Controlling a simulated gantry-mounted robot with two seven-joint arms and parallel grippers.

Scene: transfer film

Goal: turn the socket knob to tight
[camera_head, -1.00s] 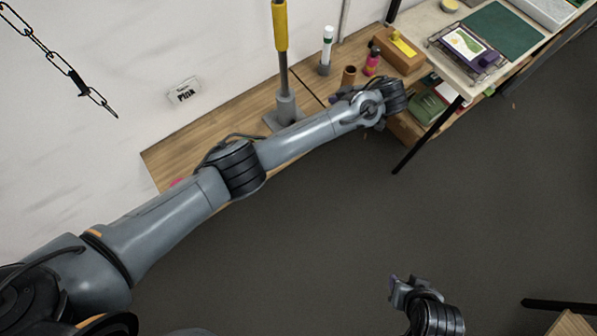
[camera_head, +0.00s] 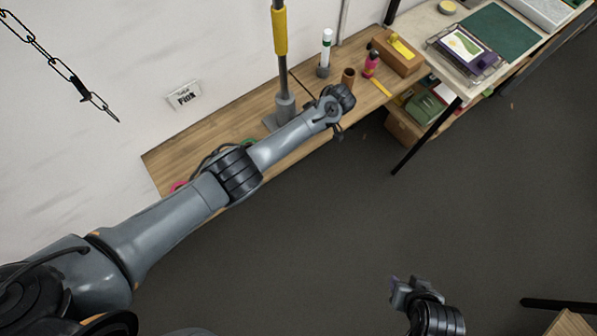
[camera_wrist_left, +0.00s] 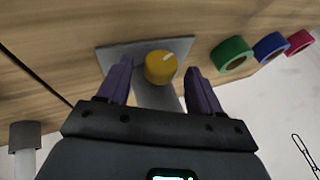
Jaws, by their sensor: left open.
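A round yellow knob (camera_wrist_left: 158,68) with a white line on its upper right shows in the left wrist view, in front of a grey plate (camera_wrist_left: 112,58). My left gripper (camera_wrist_left: 159,66) is open; its two purple fingers appear on either side of the knob, with gaps between. I cannot tell the depth between fingertips and knob. In the head view a tall grey post with a yellow sleeve (camera_head: 279,32) stands on the wooden shelf; my left arm hides the knob there. My right gripper (camera_head: 398,292) is at the lower right, away from the shelf; its jaws are unclear.
Green (camera_wrist_left: 231,54), blue (camera_wrist_left: 270,46) and red (camera_wrist_left: 299,42) tape rolls lie beside the plate. A marker (camera_head: 326,42), brown cup (camera_head: 348,76), pink bottle (camera_head: 371,63) and wooden box (camera_head: 397,54) stand right of the post. The floor in front is clear.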

